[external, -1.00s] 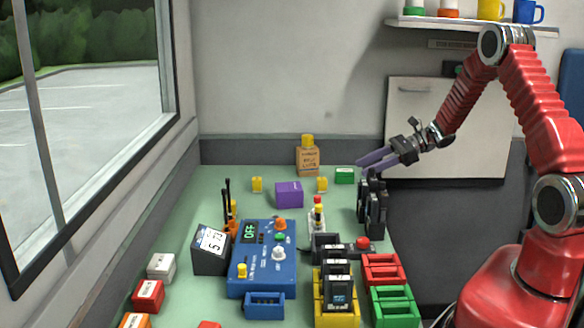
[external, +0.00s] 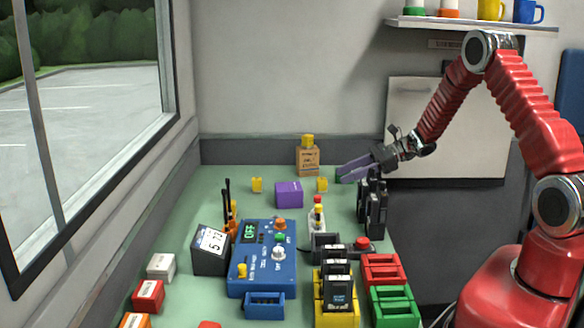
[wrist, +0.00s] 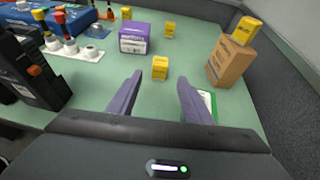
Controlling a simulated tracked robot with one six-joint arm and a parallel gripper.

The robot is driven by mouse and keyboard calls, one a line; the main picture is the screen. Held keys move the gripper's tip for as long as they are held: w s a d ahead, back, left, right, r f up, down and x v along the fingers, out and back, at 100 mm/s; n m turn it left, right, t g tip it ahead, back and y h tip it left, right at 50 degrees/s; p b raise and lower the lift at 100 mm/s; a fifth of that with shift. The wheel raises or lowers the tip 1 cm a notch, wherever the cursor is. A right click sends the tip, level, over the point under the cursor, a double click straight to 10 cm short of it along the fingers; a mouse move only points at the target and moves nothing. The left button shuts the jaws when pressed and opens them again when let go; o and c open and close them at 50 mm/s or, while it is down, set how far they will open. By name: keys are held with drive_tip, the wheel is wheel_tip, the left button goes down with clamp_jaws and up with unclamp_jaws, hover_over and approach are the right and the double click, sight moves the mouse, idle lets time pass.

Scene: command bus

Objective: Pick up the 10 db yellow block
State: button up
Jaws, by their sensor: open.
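Several small yellow blocks are in view, and their labels are too small to read, so I cannot tell which is 10 db. One yellow block (external: 322,184) stands right of the purple block; in the wrist view this nearest block (wrist: 160,67) appears just beyond and between my fingertips. Another yellow block (external: 257,184) stands left of the purple block (external: 289,194), and it is farther off in the wrist view (wrist: 169,30). A further one (external: 307,141) sits on a brown box. My gripper (external: 340,171) is open and empty, above and right of the nearest block.
The brown box (wrist: 231,62) stands close to the right of the nearest block in the wrist view. A green block (wrist: 207,102) lies beside my right finger, partly hidden. Black upright modules (external: 372,205) and a blue console (external: 262,258) occupy the nearer table.

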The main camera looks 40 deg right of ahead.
drive_tip(key=shift+x, duration=0.9)
drive_tip(key=shift+x, duration=2.6)
drive_tip(key=c, duration=1.1)
drive_tip(key=shift+r, duration=0.1)
drive_tip(key=shift+c, duration=0.2)
wheel_tip(320, 180, up, 10)
